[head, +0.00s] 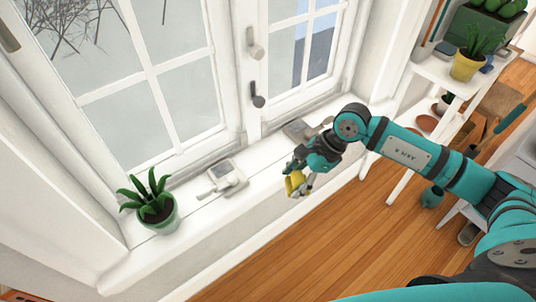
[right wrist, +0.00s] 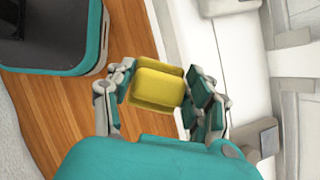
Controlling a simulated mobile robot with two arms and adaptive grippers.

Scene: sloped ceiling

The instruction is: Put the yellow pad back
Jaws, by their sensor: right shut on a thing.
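A small yellow pad (head: 294,184) is in my right gripper (head: 300,178), near the front edge of the white window sill (head: 256,180) in the head view. In the right wrist view the yellow pad (right wrist: 158,84) sits between the fingers of my right gripper (right wrist: 160,92), which is shut on it. Wood floor shows below and beside the pad there. My left gripper is not in view.
A potted plant (head: 158,212) and a pale device (head: 222,178) stand on the sill. A grey object (head: 298,130) lies farther along, partly behind my arm. A white shelf (head: 440,72) with pots and a yellow pot (head: 465,68) stands at the right.

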